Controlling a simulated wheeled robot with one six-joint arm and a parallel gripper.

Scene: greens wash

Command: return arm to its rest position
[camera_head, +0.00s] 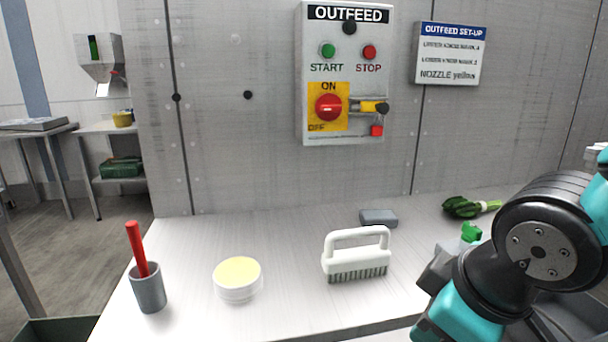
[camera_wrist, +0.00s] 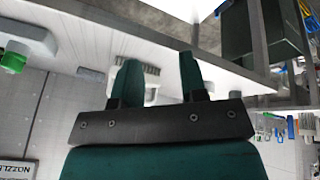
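My arm fills the right side of the head view, bent above the right part of the counter (camera_head: 290,300). My gripper (camera_wrist: 158,62) shows in the wrist view with its two dark teal fingers apart. Nothing shows between the fingers. The fingers overlap the view of the white brush (camera_wrist: 152,92), which lies beyond them. In the head view my fingers cannot be made out.
On the counter stand a grey cup with a red handle (camera_head: 148,287), a round tub with a yellow top (camera_head: 238,280), the white brush (camera_head: 357,255), a grey block (camera_head: 378,217) and leafy greens (camera_head: 468,207). A green-topped item (camera_head: 470,233) is close beside my arm.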

